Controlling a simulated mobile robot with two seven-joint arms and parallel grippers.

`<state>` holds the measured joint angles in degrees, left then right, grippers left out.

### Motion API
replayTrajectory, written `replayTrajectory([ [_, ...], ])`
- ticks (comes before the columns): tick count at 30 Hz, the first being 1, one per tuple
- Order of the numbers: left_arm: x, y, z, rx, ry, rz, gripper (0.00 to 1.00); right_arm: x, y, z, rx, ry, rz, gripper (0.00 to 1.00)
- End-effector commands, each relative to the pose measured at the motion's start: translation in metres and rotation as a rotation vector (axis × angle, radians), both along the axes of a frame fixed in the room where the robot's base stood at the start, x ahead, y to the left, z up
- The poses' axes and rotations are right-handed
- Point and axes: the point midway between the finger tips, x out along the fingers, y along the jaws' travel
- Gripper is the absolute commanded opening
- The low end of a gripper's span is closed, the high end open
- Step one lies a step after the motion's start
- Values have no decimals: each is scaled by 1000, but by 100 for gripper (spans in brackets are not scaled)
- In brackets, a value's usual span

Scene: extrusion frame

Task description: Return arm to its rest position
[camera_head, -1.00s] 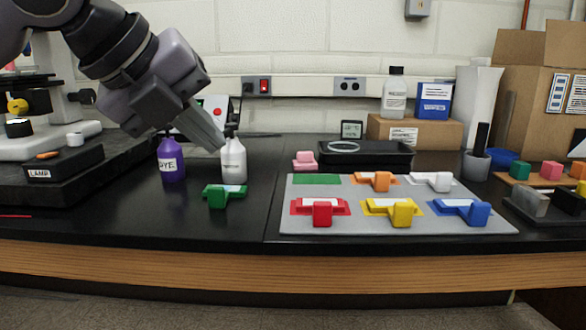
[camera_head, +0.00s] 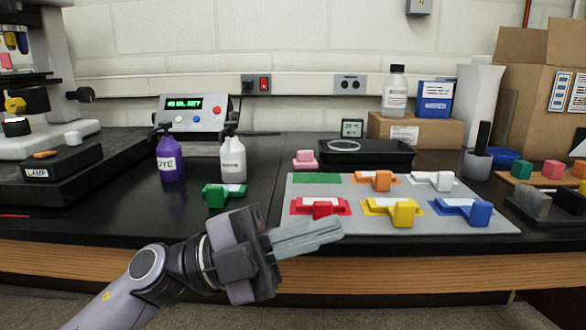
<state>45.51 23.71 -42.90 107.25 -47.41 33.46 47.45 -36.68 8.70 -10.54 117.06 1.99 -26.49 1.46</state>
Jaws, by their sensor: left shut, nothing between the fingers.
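My left gripper (camera_head: 338,226) is shut and empty. It is in front of the bench's front edge, with its fingers pointing right and overlapping the view of the grey mat's near left corner. My left arm (camera_head: 140,285) comes in from the bottom left. My right gripper does not show. The grey mat (camera_head: 290,228) carries red (camera_head: 322,208), yellow (camera_head: 402,211), blue (camera_head: 475,212), orange (camera_head: 376,180) and white (camera_head: 436,180) handled blocks. Its green patch (camera_head: 317,179) is bare. A green handled block (camera_head: 222,195) lies on the bench left of the mat.
A purple bottle (camera_head: 170,160) and a white bottle (camera_head: 233,160) stand behind the green block. A microscope (camera_head: 40,105) stands at the left. A black tray (camera_head: 385,155) and cardboard box (camera_head: 415,132) are behind the mat. The black bench top is clear around the green block.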

Motion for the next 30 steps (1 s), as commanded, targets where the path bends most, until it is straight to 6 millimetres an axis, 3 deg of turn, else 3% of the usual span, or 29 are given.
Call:
replayTrajectory([
  [8, 39, 41, -49, -287, 344, 247, 0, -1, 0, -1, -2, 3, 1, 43],
  [11, 53, 60, -80, -351, 476, 361, 0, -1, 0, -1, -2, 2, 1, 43],
  [17, 64, 103, -162, -416, 759, 605, 0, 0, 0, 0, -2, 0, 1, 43],
  [23, 46, 145, -262, -392, 1056, 850, 0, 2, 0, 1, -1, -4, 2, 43],
  [30, -20, 187, -375, -270, 1402, 1093, 0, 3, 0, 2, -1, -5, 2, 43],
])
